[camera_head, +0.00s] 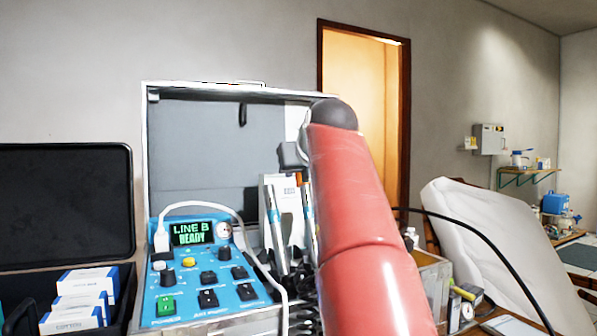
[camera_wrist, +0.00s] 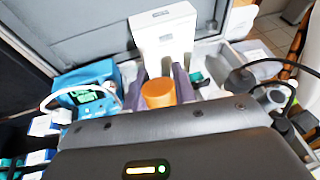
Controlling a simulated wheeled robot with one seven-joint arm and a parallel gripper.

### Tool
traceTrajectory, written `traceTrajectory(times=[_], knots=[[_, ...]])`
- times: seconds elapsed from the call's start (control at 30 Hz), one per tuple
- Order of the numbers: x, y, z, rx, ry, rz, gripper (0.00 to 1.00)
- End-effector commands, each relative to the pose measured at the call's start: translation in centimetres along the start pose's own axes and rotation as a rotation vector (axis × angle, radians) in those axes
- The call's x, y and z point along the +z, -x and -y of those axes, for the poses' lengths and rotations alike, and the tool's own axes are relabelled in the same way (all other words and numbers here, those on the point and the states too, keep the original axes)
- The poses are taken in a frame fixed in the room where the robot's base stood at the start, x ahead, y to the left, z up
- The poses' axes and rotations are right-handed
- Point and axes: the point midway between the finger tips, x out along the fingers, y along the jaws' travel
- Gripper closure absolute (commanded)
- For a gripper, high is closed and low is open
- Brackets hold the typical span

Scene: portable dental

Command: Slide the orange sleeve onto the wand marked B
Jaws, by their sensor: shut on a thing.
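An orange sleeve (camera_wrist: 158,94) is held between the two purple-grey fingers of my gripper (camera_wrist: 163,78) in the wrist view. In the head view a small orange patch (camera_head: 299,180), probably the sleeve, shows at the edge of my red arm, close above the right wand (camera_head: 309,212). Another wand (camera_head: 276,228) stands to its left, slightly tilted. Both are by a white holder (camera_head: 284,188), also in the wrist view (camera_wrist: 163,38). I cannot read the wand marks. My arm hides most of my gripper in the head view. Whether the sleeve touches a wand cannot be told.
A blue control unit (camera_head: 205,268) with a screen reading "LINE B READY" stands left of the wands. A white cable loops over it. The open case lid (camera_head: 200,140) rises behind. A black case with white boxes (camera_head: 80,298) is at far left.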

Motion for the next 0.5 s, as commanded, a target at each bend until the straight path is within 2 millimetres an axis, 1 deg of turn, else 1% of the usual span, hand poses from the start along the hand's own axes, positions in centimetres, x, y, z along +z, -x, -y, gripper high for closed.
traceTrajectory(times=[0.03, 0.2, 0.5], knots=[[-0.47, -0.08, -0.02, 0.000, 0.000, 0.000, 0.94], [-1.11, -0.07, -0.03, 0.000, 0.000, 0.000, 0.94], [-1.07, 0.03, -0.01, 0.000, 0.000, 0.000, 0.94]])
